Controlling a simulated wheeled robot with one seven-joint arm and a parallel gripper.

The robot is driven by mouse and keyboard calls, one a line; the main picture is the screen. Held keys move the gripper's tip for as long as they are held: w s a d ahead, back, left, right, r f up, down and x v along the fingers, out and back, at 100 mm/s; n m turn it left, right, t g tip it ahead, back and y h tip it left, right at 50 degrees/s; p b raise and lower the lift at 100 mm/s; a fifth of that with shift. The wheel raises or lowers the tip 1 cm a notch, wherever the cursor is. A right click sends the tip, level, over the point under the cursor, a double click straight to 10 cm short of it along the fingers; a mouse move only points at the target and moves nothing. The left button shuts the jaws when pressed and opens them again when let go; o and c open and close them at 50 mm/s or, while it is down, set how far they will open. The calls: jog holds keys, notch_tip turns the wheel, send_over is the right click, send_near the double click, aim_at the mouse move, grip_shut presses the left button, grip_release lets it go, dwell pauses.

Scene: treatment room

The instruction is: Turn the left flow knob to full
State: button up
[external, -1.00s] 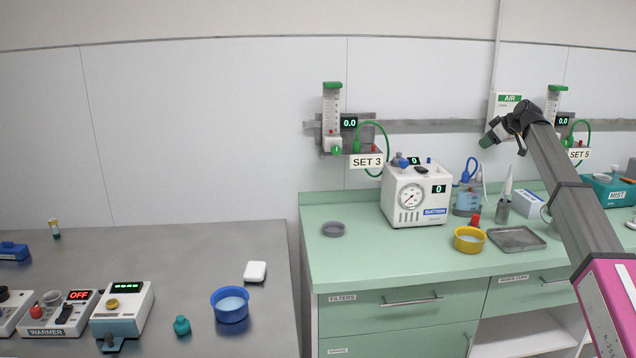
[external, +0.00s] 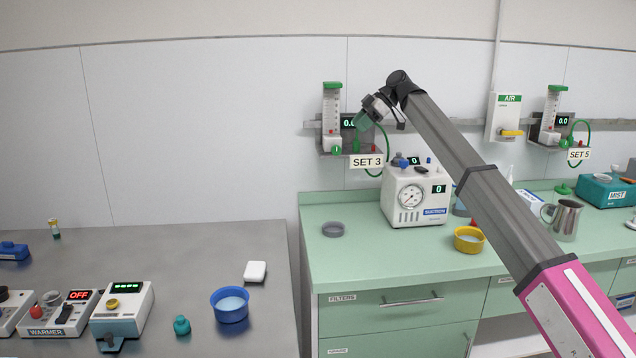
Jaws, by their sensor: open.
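The left flowmeter (external: 331,108) hangs on the wall rail, a clear scaled tube with a green cap above a white block. Its green flow knob (external: 336,150) sits at the bottom front, above and left of the "SET 3" label (external: 367,162). Its small display (external: 347,123) is partly covered by my gripper; the visible part reads 0. The right flowmeter (external: 551,115) is labelled "SET 5" and reads 0.0.
A green hose (external: 384,143) curves beside the left flowmeter, close to my gripper. The suction unit (external: 416,195) stands on the green counter below. A yellow bowl (external: 469,239) and a steel jug (external: 563,218) stand on that counter. The wall left of the flowmeter is clear.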

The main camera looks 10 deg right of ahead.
aim_at(338, 146)
jog(key=x, duration=1)
jog(key=shift+a+f, duration=0.15)
jog(key=shift+f, duration=0.1)
jog(key=c, duration=0.8)
